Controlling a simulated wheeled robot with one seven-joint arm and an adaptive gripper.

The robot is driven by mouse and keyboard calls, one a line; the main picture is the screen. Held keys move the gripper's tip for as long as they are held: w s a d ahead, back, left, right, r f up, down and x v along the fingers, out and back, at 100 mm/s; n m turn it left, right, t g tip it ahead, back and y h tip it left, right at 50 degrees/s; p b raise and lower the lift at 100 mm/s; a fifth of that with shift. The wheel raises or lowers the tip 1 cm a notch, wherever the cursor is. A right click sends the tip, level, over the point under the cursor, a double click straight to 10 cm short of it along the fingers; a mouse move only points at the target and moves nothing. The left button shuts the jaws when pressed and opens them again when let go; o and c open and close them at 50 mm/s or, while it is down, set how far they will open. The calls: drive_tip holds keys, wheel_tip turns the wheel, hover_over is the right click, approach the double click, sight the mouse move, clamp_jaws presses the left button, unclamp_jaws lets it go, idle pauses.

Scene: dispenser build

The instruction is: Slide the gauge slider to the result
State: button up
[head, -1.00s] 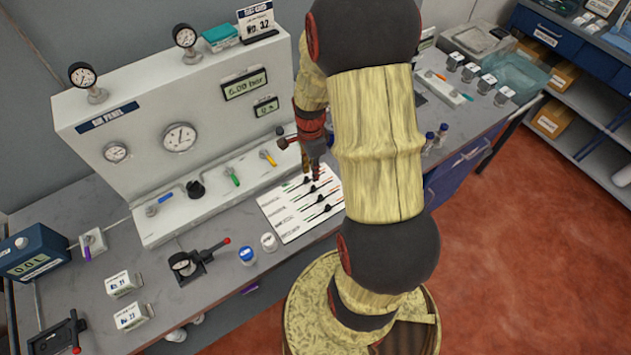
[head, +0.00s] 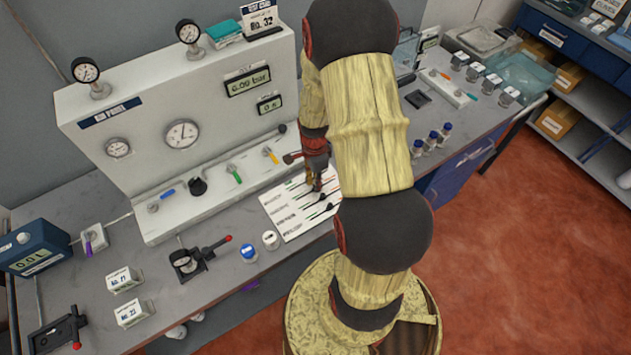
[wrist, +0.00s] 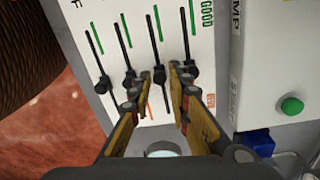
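The white gauge board (head: 285,226) lies on the grey bench with several parallel slots and black slider knobs. In the wrist view the board (wrist: 143,12) has green and red stretches beside the slots, a green "GOOD" label and a small orange label. My gripper (head: 317,184) is down over the board. In the wrist view my gripper (wrist: 160,76) is open, its fingertips on either side of one black slider knob (wrist: 158,73), with gaps visible. Another knob (wrist: 190,72) sits close beside the right fingertip. Whether a finger touches a knob I cannot tell.
White- and blue-capped jars (head: 249,252) stand left of the board. Blue-capped vials (head: 432,140) stand to the right. A green button (wrist: 291,105) shows in the wrist view.

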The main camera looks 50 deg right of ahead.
clamp_jaws()
idle(0.4)
drive_tip(key=a, duration=0.2)
drive_tip(key=w+a, duration=0.1)
drive_tip(key=a, duration=0.3)
drive_tip(key=shift+w+a, duration=0.25)
drive_tip(key=shift+w, duration=0.15)
drive_tip(key=shift+o, duration=0.9)
unclamp_jaws()
drive_tip(key=shift+a, duration=0.15)
